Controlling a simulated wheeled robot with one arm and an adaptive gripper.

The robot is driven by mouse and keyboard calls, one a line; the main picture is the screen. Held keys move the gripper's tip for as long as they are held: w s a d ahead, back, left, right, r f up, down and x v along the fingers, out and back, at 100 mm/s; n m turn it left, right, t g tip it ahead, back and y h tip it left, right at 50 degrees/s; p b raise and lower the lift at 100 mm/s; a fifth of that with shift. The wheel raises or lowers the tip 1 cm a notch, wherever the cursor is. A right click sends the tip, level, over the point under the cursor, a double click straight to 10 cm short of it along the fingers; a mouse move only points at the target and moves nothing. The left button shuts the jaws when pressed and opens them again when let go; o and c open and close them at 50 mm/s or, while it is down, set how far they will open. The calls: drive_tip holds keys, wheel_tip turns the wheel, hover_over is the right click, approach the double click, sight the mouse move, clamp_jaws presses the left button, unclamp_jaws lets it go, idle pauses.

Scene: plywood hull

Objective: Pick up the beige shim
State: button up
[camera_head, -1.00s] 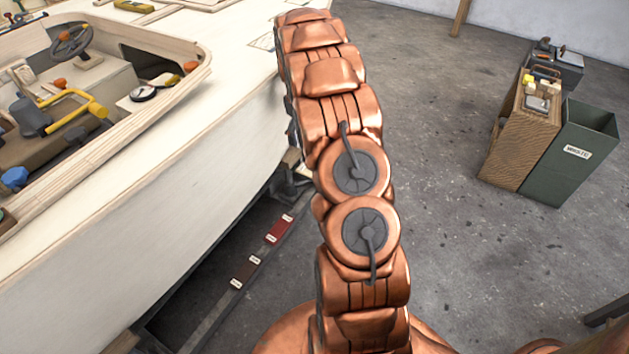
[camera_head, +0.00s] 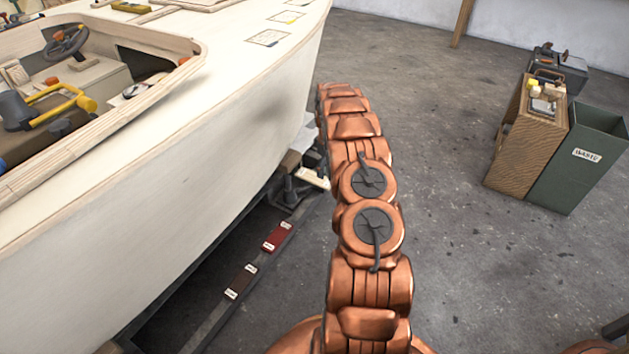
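A pale beige piece (camera_head: 313,178) lies on a dark support under the hull's edge, just left of my arm. It may be the beige shim, but it is small and partly blocked by my arm, so I cannot be sure. A dark red block (camera_head: 278,236) and a brown block (camera_head: 240,281), both with white labels, lie on the rail below the hull. My copper arm reaches away from me up the middle of the view. My gripper is not visible; the far end of the arm hides it.
The pale plywood hull (camera_head: 190,190) fills the left side, its edge close to my arm. A green waste bin (camera_head: 585,165) and a wooden cabinet (camera_head: 525,140) with small items on top stand at the right. The concrete floor (camera_head: 440,130) between is clear.

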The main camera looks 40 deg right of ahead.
sight(325, 182)
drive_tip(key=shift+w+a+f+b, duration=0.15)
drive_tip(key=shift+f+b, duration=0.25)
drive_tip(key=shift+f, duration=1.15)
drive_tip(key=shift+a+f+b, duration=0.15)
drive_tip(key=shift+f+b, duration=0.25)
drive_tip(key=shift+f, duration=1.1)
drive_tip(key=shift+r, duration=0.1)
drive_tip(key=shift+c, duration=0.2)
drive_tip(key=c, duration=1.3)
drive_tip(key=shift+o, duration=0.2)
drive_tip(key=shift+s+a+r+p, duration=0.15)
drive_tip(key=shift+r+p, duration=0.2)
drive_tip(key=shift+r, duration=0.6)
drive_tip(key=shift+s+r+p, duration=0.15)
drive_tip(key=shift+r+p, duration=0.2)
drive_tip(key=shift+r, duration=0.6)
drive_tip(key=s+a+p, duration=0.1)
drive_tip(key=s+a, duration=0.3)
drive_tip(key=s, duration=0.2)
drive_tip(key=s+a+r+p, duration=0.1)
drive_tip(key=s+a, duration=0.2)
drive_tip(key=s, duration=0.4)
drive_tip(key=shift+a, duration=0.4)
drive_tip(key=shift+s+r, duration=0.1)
